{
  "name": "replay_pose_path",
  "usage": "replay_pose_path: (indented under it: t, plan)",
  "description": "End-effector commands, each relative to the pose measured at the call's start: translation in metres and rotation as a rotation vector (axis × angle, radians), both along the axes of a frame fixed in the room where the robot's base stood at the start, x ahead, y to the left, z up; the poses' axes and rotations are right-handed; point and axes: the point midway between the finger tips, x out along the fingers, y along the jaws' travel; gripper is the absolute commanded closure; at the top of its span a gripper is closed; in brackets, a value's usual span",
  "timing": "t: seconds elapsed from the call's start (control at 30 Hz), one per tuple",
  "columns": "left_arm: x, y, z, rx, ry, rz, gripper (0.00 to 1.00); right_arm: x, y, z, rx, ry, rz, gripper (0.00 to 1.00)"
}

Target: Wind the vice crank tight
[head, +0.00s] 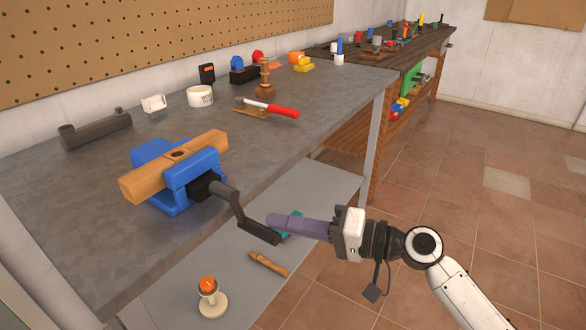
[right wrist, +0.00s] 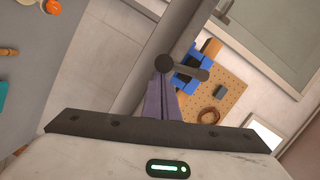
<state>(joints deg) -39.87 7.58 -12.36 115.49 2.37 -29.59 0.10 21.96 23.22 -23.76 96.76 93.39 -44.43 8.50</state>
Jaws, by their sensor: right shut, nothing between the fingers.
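The blue vice (head: 190,180) stands at the front edge of the grey metal workbench, with a wooden block clamped in its jaws (head: 150,184). Its dark crank (head: 235,205) sticks out past the bench edge and angles down to a handle (head: 259,232). My right gripper (head: 271,221) is shut and empty, its purple fingers level and pointing left, tips right by the crank handle; I cannot tell if they touch. In the right wrist view the crank's round dark end (right wrist: 165,63) appears just beyond the fingertips (right wrist: 163,85), with the blue vice (right wrist: 198,70) behind. My left gripper is out of view.
The bench top (head: 330,95) holds a red-handled tool (head: 283,111), a white tape roll (head: 200,96) and a dark cylinder (head: 95,130). A lower shelf (head: 300,185) carries an orange-topped item (head: 208,285) and a wooden handle (head: 268,263). The tiled floor at right is open.

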Motion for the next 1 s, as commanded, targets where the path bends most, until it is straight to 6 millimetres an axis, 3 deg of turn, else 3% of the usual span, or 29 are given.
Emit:
replay_pose_path:
  t: [0.17, 0.4, 0.7, 1.0]
  plan:
    - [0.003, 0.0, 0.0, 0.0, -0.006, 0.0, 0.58, -0.001, 0.001, -0.001, -0.003, 0.005, 0.013, 1.0]
    - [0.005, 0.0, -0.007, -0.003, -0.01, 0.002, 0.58, 0.019, -0.03, 0.016, -0.002, 0.001, -0.003, 1.0]
    - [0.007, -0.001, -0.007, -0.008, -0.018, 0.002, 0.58, -0.013, -0.09, 0.022, -0.001, 0.003, -0.005, 1.0]
    - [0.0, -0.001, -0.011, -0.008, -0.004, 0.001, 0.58, -0.024, -0.114, 0.028, 0.0, 0.001, -0.005, 1.0]
